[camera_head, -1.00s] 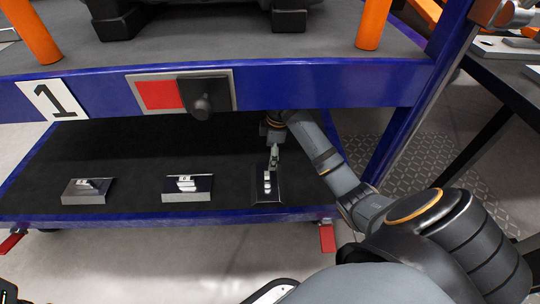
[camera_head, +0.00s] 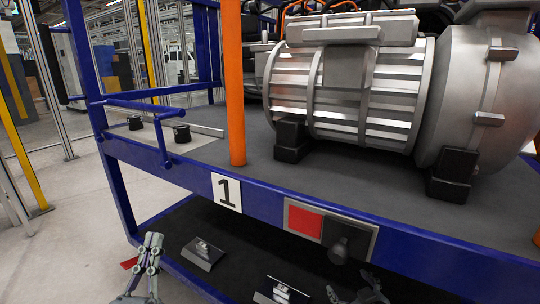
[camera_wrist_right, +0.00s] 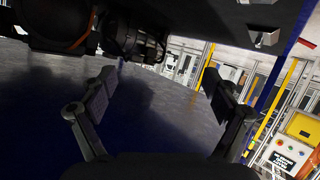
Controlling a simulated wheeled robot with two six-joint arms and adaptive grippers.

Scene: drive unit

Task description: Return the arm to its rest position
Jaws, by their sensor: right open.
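My right gripper (camera_wrist_right: 157,88) is open in the right wrist view, its two fingers wide apart with nothing between them. In the head view the right gripper (camera_head: 358,290) shows dark at the bottom edge, in front of the lower shelf and below the knob; its arm is out of frame. My left gripper (camera_head: 152,243) stands at the lower left, fingers up, beside the cart's lower shelf. Its fingers look close together, but I cannot tell whether they are shut. I see nothing held in it.
The blue cart frame (camera_head: 330,227) carries a large motor (camera_head: 345,85) on top. A red panel (camera_head: 305,222) with a black knob (camera_head: 345,240) sits on its front. Metal blocks (camera_head: 204,252) lie on the dark lower shelf. Orange posts (camera_head: 233,90) rise from the deck. Grey floor (camera_head: 70,220) is clear at left.

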